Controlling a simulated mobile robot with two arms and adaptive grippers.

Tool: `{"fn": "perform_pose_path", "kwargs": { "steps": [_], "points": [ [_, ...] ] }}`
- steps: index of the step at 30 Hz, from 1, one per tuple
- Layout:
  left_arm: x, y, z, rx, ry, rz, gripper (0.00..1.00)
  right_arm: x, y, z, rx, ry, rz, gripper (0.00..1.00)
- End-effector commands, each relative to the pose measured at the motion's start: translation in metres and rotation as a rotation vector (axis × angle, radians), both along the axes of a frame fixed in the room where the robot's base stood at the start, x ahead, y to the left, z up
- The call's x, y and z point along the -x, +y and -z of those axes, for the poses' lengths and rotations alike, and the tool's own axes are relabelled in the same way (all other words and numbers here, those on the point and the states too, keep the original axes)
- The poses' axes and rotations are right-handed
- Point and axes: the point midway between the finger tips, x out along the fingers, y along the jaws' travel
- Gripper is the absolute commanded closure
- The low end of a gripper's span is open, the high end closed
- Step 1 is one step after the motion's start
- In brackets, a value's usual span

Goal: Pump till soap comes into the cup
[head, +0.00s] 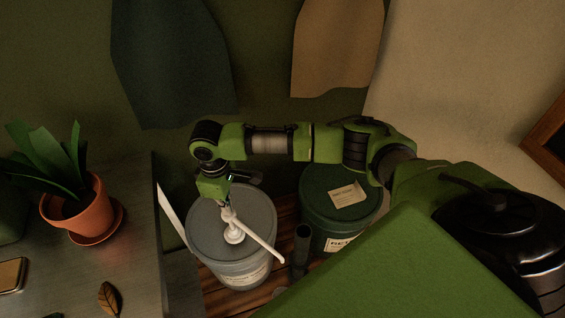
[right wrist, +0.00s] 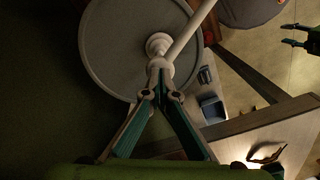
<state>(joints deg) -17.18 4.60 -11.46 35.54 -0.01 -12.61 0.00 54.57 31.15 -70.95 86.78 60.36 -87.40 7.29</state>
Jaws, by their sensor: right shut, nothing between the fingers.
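A grey bucket (head: 205,228) with a round lid stands on a wooden surface. A white pump (head: 234,235) rises from its lid, with a long spout slanting down to the right. The pump (right wrist: 180,45) also shows in the right wrist view, over the lid (right wrist: 110,40). My right gripper (head: 226,205) is shut and empty at the pump's top. Its fingertips (right wrist: 158,68) overlap the pump head in the wrist view; I cannot tell if they touch. Dark prongs at that view's right edge look like my left gripper (right wrist: 290,35), too small to judge. I cannot make out a cup clearly.
A dark green bucket (head: 318,215) with labels stands right of the grey one. A dark upright tube (head: 301,244) stands between them in front. A potted plant (head: 75,212) and a leaf (head: 108,298) are on the grey counter (head: 135,235) at left.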

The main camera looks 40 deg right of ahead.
Motion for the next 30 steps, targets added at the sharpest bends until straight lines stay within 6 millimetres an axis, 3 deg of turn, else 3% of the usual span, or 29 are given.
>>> {"fn": "perform_pose_path", "kwargs": {
  "steps": [30],
  "points": [
    [0.000,0.000,0.016,0.000,0.000,-0.001,0.60,0.002,0.001,0.044,0.001,0.004,-0.001,1.00]
  ]
}}
